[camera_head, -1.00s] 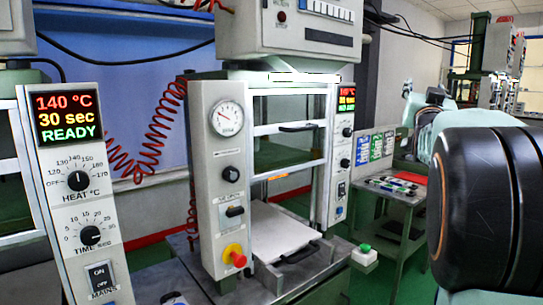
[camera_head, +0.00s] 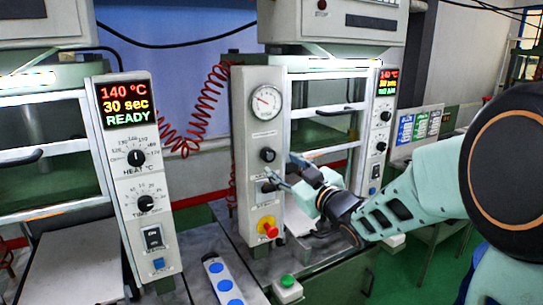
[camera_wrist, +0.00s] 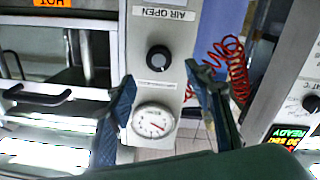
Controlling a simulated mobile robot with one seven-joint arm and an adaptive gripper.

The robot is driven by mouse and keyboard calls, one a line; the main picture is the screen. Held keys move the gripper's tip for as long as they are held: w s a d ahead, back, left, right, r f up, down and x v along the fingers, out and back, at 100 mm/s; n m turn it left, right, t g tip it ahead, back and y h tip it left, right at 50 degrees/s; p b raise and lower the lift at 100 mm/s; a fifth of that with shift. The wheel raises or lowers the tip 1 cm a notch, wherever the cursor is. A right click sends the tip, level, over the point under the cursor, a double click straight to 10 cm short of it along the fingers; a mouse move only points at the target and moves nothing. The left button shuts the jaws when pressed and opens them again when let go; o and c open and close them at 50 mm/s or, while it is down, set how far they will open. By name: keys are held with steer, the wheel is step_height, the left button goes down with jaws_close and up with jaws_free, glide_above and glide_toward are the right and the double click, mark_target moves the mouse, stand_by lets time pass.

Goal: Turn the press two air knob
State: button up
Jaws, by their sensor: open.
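The press two air knob is a round black knob (camera_head: 267,154) on the grey front panel (camera_head: 240,130), below the pressure gauge (camera_head: 266,102). In the wrist view the panel appears upside down, with the knob (camera_wrist: 159,58) between an "AIR OPEN" label (camera_wrist: 163,13) and the gauge (camera_wrist: 154,123). My gripper (camera_head: 280,168) is open and empty in front of the panel, slightly right of and below the knob in the head view. In the wrist view the fingers of my gripper (camera_wrist: 160,78) show on either side of the knob, apart from it.
A red and yellow stop button (camera_head: 267,228) sits lower on the same panel. The left press's control panel (camera_head: 130,185) reads 140 °C, 30 sec, READY. A coiled red hose (camera_head: 205,105) hangs between the presses. A box with blue buttons (camera_head: 224,284) and a green button (camera_head: 288,281) lie below.

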mark_target(271, 156)
steer(key=p+x, duration=0.1)
steer(key=x, duration=0.6)
steer(key=shift+w+a, duration=0.25)
steer(key=shift+w, duration=0.1)
steer(key=c, duration=1.1)
steer(key=shift+c, duration=0.3)
steer(key=shift+m, duration=0.3)
steer(key=m+p, duration=0.1)
steer(key=m, duration=0.4)
steer(key=shift+d+r, duration=0.1)
steer(key=shift+r, duration=0.05)
steer(key=m+p, duration=0.3)
steer(key=m, duration=0.2)
steer(key=shift+w+m, duration=0.1)
steer(key=shift+m, duration=0.3)
